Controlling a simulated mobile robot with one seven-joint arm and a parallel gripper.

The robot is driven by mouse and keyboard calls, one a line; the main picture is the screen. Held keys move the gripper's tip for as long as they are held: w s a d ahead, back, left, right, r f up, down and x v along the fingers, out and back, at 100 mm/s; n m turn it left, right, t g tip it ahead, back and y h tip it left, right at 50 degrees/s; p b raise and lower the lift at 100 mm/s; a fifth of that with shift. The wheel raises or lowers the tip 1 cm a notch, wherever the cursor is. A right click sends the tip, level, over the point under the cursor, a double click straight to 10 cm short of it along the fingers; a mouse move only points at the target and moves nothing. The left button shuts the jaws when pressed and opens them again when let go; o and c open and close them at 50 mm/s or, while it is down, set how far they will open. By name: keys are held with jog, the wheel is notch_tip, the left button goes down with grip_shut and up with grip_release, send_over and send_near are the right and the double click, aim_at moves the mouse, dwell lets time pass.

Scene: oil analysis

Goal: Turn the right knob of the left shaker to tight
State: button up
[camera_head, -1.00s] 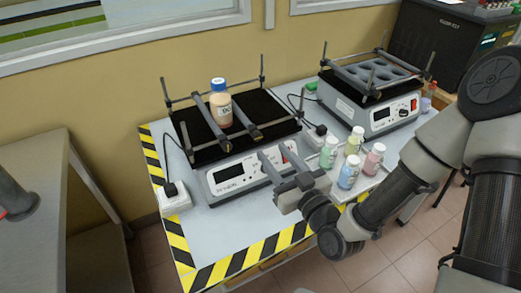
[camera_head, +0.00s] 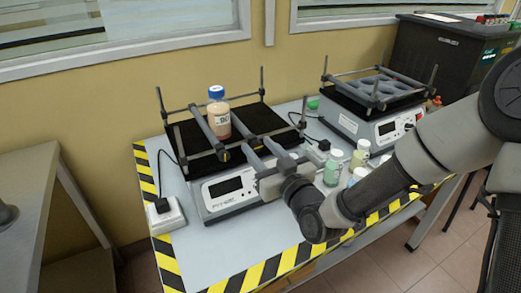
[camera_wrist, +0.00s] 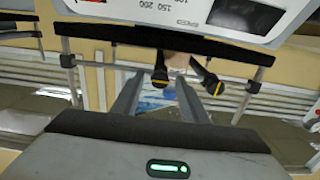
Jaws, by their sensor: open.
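The left shaker (camera_head: 226,190) stands on the table with a black platform and two clamp bars across it. Its right knob (camera_head: 256,141), black with a yellow ring, is at the front end of the right bar. My gripper (camera_head: 261,151) is open at the shaker's front, close to this knob. In the wrist view, which looks upside down, the right knob (camera_wrist: 160,74) appears between the finger ends of my gripper (camera_wrist: 160,84); I cannot tell if they touch it. The left knob (camera_wrist: 210,84) is outside the fingers. My gripper hides the right part of the front panel.
A blue-capped bottle (camera_head: 218,117) stands between the bars. The right shaker (camera_head: 376,128) stands behind my arm. Several small bottles, including a green one (camera_head: 333,167), stand close right of my gripper. A white power block (camera_head: 166,216) lies at the table's left edge.

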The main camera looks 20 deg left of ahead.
jog(key=shift+c, duration=0.2)
grip_shut()
jog(key=shift+m, duration=0.3)
jog(key=m, duration=0.3)
jog(key=shift+d+m, duration=0.1)
jog(key=shift+m, duration=0.2)
jog(key=m, duration=0.4)
jog(key=shift+m+p, duration=0.3)
jog(key=shift+p, duration=0.1)
jog(key=m+p, duration=0.1)
jog(key=m, duration=0.3)
jog(key=shift+w, duration=0.1)
jog(key=shift+f+m+p, duration=0.15)
jog(key=shift+m+p, duration=0.45)
jog(key=shift+m, duration=1.9)
